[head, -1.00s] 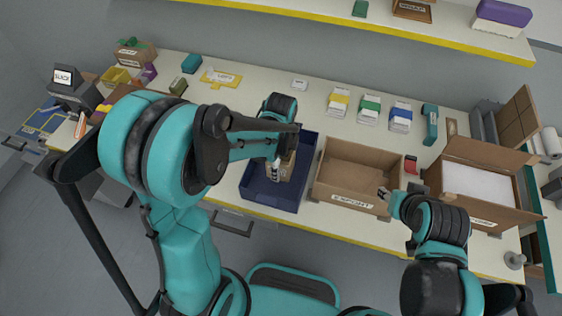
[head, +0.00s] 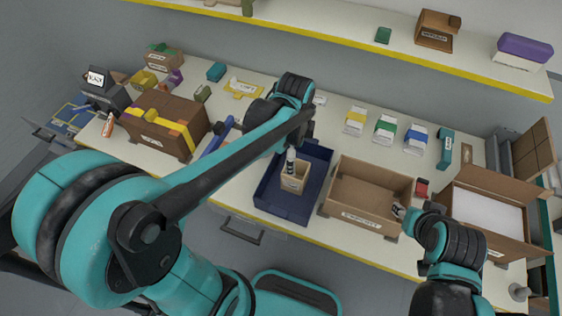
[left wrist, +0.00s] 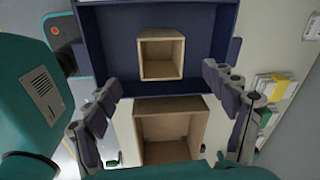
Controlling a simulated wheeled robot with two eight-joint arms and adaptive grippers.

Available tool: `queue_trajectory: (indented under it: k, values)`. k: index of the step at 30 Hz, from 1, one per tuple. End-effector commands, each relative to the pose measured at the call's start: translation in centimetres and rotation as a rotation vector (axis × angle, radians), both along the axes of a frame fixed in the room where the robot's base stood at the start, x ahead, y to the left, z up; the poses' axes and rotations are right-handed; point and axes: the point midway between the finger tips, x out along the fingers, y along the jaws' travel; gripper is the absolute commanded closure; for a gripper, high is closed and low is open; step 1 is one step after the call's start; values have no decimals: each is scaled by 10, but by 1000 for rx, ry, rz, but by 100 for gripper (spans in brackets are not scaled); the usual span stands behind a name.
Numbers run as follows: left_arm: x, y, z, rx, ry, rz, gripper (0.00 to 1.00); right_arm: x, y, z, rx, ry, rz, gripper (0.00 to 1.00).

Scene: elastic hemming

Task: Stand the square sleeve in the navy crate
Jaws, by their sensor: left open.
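The square sleeve (head: 295,181) is a light wooden, open-topped square piece. It stands upright inside the navy crate (head: 266,204), apart from the crate's walls. In the left wrist view the sleeve (left wrist: 161,56) is empty and its opening faces up, with the navy crate (left wrist: 103,38) around it. My left gripper (left wrist: 162,82) is open, its fingers spread apart with nothing between them. In the head view the left gripper (head: 290,160) overlaps the sleeve's back edge. My right gripper (head: 399,211) is beside the cardboard box's front right corner; its fingers are too small to read.
An open, empty cardboard box (head: 345,212) stands right of the crate. A brown box with a yellow strap (head: 150,139) stands to the left. A carton with a white inside (head: 488,214) is at far right. Several labelled packs (head: 385,130) line the back.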

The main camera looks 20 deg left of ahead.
Motion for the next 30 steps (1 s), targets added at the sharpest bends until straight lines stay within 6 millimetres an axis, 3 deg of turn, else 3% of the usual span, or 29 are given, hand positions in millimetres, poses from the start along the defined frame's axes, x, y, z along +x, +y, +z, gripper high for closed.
queue_trajectory:
  k: [6,12,15,21,30]
  values:
    - [-44,20,32,-117,-212,567,16,0,0,0,0,0,0,60]
    - [-76,34,42,-311,-370,1046,16,0,0,0,0,0,0,60]
    - [-85,37,42,-395,-413,1201,16,0,0,0,0,0,0,60]
    - [-91,40,42,-476,-445,1334,16,0,0,0,0,0,0,60]
    - [-91,40,40,-479,-445,1338,16,0,0,-2,0,0,0,60]
